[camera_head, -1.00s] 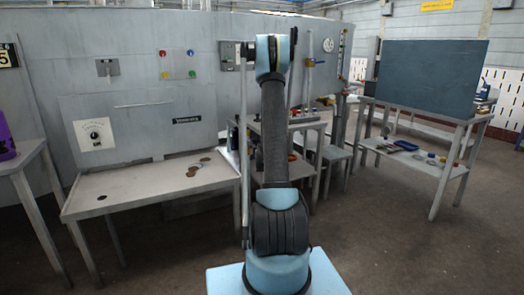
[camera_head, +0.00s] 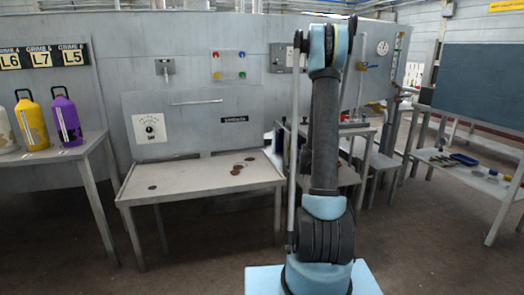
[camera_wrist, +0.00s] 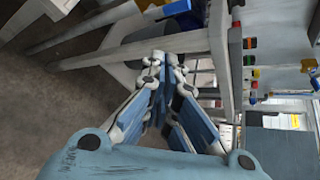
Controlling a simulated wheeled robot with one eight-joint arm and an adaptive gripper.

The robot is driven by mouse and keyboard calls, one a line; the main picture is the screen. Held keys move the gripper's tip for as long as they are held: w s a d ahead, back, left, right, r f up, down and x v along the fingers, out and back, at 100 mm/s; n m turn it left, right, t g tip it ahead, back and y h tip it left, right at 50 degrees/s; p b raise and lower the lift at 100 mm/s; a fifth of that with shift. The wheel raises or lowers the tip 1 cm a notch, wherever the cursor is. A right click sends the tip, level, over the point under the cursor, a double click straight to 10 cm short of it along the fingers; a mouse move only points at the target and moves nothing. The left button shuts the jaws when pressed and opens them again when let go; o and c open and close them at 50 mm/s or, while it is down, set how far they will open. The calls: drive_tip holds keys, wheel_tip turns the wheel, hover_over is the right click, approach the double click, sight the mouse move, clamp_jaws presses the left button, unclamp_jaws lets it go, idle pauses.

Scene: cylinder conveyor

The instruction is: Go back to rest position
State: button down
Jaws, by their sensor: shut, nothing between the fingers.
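My gripper (camera_wrist: 163,80) shows in the wrist view, its blue and grey fingers drawn together with nothing held between them. In the head view my arm stands upright in front of the work table, and the gripper cannot be made out there. In the wrist view the fingers point toward pale table legs and beams, with a gap I cannot judge.
A grey table (camera_head: 145,187) with small brown discs (camera_head: 238,169) stands left of my arm. Yellow (camera_head: 32,122) and purple (camera_head: 65,118) cylinders stand on the far-left table (camera_head: 92,141). A table (camera_head: 490,184) under a dark board (camera_head: 480,85) is at right. Bare floor lies between.

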drive_tip(key=s+a+r+n+g+y, duration=0.1)
drive_tip(key=s+a+r+n+g, duration=0.25)
drive_tip(key=s+n, duration=0.55)
drive_tip(key=s+a+r+n+g+y, duration=0.15)
drive_tip(key=s+a+r+n, duration=0.3)
drive_tip(key=s, duration=0.95)
drive_tip(key=s+a+f+n+g, duration=0.1)
drive_tip(key=s+n, duration=0.3)
drive_tip(key=s, duration=0.5)
drive_tip(key=s+a+f+n+g, duration=0.2)
drive_tip(key=s+n, duration=0.3)
drive_tip(key=s, duration=0.4)
drive_tip(key=s+a+f+n+g, duration=0.2)
drive_tip(key=s+n, duration=0.2)
drive_tip(key=s, duration=0.6)
drive_tip(key=shift+f+g, duration=0.3)
drive_tip(key=shift+g, duration=0.1)
drive_tip(key=shift+w+f, duration=0.2)
drive_tip(key=shift+w, duration=0.3)
